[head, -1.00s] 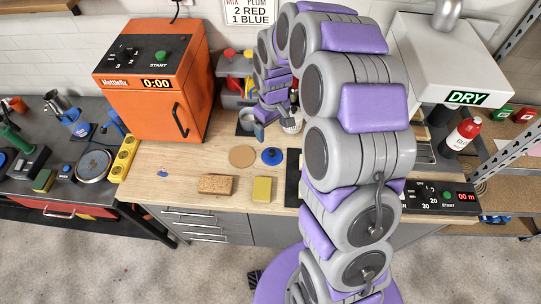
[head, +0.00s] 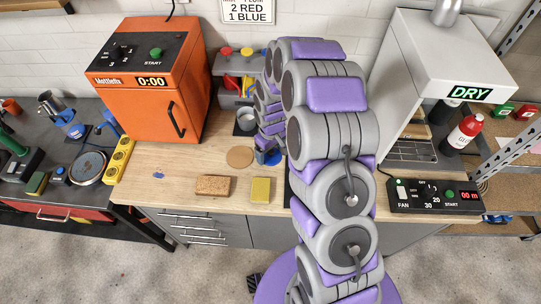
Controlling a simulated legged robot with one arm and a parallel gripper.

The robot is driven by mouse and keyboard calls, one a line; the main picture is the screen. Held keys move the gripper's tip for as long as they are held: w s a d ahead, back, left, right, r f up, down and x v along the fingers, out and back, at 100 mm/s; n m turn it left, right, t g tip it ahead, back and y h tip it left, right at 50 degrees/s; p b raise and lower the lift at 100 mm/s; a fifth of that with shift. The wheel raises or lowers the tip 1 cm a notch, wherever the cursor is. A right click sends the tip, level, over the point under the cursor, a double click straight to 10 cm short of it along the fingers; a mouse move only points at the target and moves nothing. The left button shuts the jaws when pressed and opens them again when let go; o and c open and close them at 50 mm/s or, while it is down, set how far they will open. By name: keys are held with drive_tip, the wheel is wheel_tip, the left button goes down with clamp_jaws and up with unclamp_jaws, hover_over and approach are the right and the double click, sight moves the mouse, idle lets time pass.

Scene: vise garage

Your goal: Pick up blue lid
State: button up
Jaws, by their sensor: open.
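The blue lid (head: 274,157) lies on the wooden workbench, right of a round cork disc (head: 240,157). It is partly covered by my gripper (head: 268,156) in the head view. My gripper is low over the lid, with its fingers pointing down. The fingertips are small here and I cannot tell whether they touch the lid. The gripper is open.
A sponge-like brown block (head: 213,185) and a yellow block (head: 261,190) lie near the bench's front edge. A grey cup (head: 246,120) stands behind the lid. An orange oven (head: 150,80) is at the left, a control box (head: 435,197) at the right.

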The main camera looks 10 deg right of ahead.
drive_tip(key=shift+c, duration=0.3)
drive_tip(key=shift+s, duration=0.1)
drive_tip(key=c, duration=1.1)
drive_tip(key=shift+f, duration=0.1)
